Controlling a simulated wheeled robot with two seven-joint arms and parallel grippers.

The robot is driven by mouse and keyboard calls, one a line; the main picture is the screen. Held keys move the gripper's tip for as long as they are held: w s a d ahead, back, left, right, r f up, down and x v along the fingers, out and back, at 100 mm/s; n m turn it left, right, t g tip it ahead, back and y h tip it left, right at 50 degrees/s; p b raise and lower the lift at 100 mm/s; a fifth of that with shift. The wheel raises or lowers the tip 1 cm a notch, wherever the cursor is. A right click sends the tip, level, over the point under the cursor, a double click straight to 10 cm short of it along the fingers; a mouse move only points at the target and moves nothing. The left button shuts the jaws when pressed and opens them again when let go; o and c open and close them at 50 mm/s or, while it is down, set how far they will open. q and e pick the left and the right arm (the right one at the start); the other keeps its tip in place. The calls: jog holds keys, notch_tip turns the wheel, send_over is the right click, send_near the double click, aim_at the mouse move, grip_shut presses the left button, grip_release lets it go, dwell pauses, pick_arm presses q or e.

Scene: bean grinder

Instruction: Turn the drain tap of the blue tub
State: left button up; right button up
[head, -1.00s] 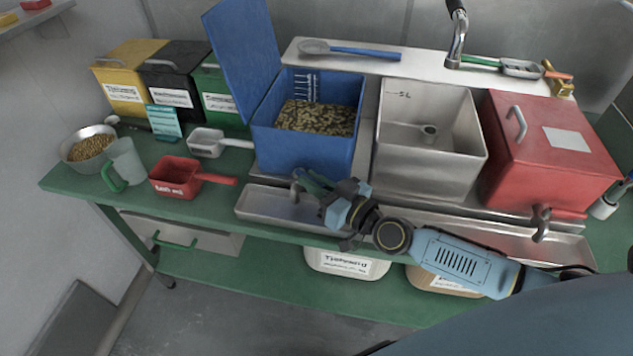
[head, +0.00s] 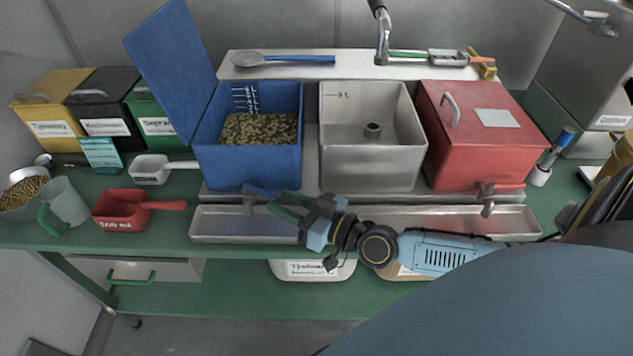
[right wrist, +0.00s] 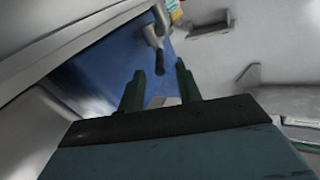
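The blue tub (head: 248,165) stands on the bench with its lid raised, holding greenish-brown beans (head: 258,129). Its metal drain tap (head: 248,206) projects at the lower front over a metal trough, with a blue handle (head: 261,190) pointing right. My right gripper (head: 281,206) is just right of the tap, its green fingers pointing left towards it. In the right wrist view the two fingers (right wrist: 160,88) stand apart, with the tap's dark handle (right wrist: 158,58) ahead between their tips. Contact is not clear. My left gripper is not in view.
A steel tub (head: 370,165) and a closed red tub (head: 470,160) with its own tap stand to the right. The metal trough (head: 215,224) runs below the taps. A red scoop (head: 122,211) and a jug (head: 68,203) are at the left.

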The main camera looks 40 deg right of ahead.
jog(key=v, duration=0.8)
